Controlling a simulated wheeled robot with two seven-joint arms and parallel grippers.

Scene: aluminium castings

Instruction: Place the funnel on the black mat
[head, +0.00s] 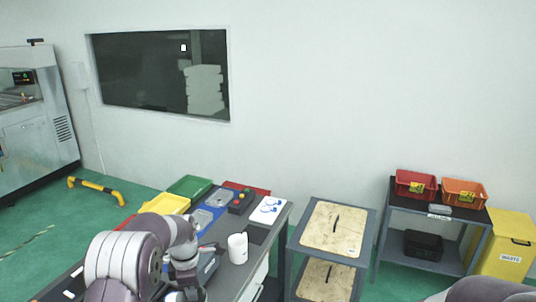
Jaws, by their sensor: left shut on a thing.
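My left arm comes in from the lower left, and my left gripper (188,289) points down at the bottom edge of the picture, over the near part of the workbench. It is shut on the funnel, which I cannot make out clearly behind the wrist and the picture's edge. The black mat (257,234) is a dark flat patch on the bench, near its right edge, ahead and to the right of the gripper. It looks bare. My right gripper is out of view.
A white cup-like container (237,248) stands just in front of the mat. A wood-topped cart (333,228) stands to the right, a shelf with red (416,184) and orange (464,192) bins beyond.

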